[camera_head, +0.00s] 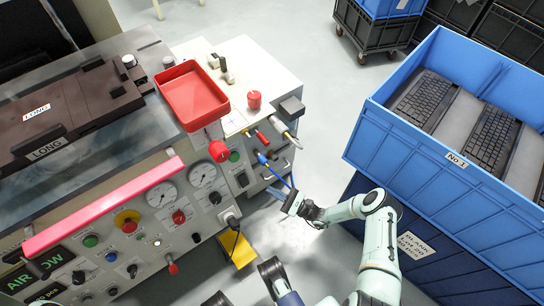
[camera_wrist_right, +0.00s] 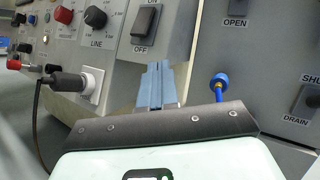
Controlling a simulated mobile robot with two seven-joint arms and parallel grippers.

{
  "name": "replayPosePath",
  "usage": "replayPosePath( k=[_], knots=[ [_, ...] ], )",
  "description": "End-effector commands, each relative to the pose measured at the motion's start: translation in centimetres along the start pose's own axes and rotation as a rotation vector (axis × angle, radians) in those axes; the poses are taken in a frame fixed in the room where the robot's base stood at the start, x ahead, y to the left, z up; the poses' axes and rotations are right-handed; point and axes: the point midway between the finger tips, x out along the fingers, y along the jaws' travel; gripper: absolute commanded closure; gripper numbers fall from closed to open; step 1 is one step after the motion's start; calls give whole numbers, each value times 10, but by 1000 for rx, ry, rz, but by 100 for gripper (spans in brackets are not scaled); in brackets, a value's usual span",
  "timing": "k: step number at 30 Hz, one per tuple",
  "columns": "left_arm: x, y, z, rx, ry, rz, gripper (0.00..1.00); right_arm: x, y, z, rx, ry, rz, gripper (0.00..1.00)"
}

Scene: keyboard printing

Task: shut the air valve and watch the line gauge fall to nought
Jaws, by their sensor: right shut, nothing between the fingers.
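My right gripper (camera_head: 287,200) is shut and empty, in front of the machine's right-hand end. In the right wrist view its blue fingers (camera_wrist_right: 158,82) lie together, below an ON/OFF switch (camera_wrist_right: 146,20). Two white round gauges (camera_head: 161,194) and (camera_head: 202,174) sit on the front panel. Their needles are too small to read. My left gripper is not in view.
A blue crate (camera_head: 400,140) of keyboards stands at the right. A red tray (camera_head: 193,96) sits on the machine. A black plug and cable (camera_wrist_right: 70,82) project from the panel left of my right fingers. A small black DRAIN handle (camera_wrist_right: 313,100) is at the right.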

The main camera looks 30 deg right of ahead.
Motion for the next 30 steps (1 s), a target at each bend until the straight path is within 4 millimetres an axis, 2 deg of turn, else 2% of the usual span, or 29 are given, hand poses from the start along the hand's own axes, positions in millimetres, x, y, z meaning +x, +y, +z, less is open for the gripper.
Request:
replayPosePath(
  k=[1,3,6,9,14,24,30],
  knots=[
    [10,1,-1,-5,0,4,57,-10,-24,-7,-22,-43,-126,100],
    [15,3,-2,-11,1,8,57,-20,-50,-6,-56,-90,-254,100],
    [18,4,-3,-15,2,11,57,-29,-69,-4,-84,-128,-352,100],
    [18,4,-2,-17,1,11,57,-26,-76,-1,-92,-139,-376,100],
    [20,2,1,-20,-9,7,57,-3,-84,4,-92,-140,-370,100],
    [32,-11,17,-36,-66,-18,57,64,-108,14,-90,-139,-367,100],
    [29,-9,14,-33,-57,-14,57,78,-113,38,-89,-137,-368,100]
  ],
)
